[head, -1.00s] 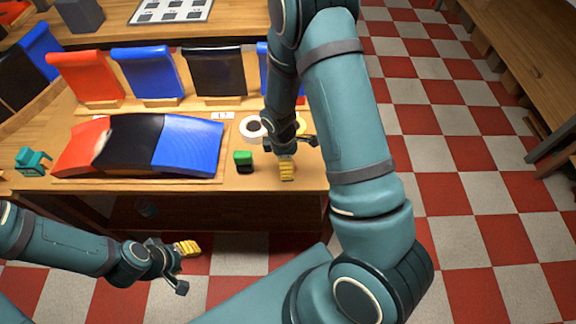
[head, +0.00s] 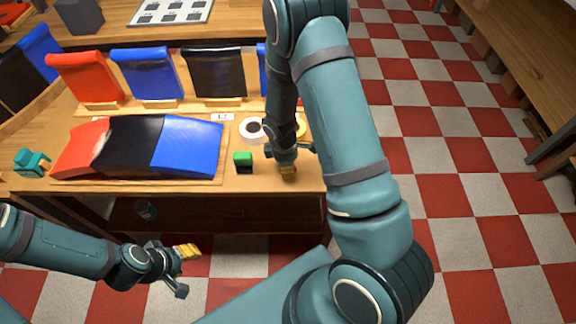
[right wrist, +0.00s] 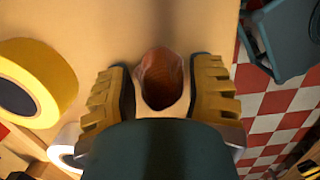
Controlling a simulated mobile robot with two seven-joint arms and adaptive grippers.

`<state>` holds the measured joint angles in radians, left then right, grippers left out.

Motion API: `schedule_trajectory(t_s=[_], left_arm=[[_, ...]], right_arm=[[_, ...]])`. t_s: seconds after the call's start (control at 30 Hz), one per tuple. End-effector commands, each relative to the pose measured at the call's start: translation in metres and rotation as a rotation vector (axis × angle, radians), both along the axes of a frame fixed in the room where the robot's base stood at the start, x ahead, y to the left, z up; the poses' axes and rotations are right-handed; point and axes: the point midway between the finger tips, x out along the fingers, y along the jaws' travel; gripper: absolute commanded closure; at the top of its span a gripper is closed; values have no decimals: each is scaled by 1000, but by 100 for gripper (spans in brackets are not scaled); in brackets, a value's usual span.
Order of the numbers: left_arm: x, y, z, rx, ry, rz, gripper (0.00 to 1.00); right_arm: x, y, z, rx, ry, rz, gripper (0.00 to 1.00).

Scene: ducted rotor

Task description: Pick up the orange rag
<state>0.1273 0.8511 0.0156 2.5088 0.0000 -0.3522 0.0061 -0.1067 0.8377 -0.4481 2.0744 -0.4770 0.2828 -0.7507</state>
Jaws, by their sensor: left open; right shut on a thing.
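The orange rag (right wrist: 160,66) shows in the right wrist view as a small crumpled reddish-orange bundle with a dark shaded side. My left gripper (head: 180,265) is open and empty, in front of the bench at the lower left.
A white tape roll (head: 243,127) and a yellow tape roll (head: 302,128) lie just behind my right gripper. A green block (head: 243,157) stands to its left. A board with red, black and blue panels (head: 188,143) fills the bench's middle. Checkered floor (head: 450,190) is free at right.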

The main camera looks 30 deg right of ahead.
Motion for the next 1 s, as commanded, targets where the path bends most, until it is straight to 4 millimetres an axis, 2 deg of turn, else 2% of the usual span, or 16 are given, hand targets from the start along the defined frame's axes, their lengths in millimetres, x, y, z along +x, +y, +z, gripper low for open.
schedule_trajectory(t_s=[0.13, 0.23, 0.5, 0.7, 1.0], left_arm=[[0, 0, 1, 0, 0, 0, 53], [1, 0, 3, 0, -2, 2, 53], [4, 1, 15, 2, -9, 7, 53], [6, 1, 19, 3, -14, 11, 53], [7, 1, 20, 4, -15, 11, 53]], right_arm=[[-1, 0, 2, 0, 1, 0, 80], [0, 0, 14, 0, 0, -1, 80], [0, 0, 67, 1, -3, -1, 81], [0, 0, 93, 1, -1, 0, 81], [-1, 0, 100, 0, 1, 1, 81]])
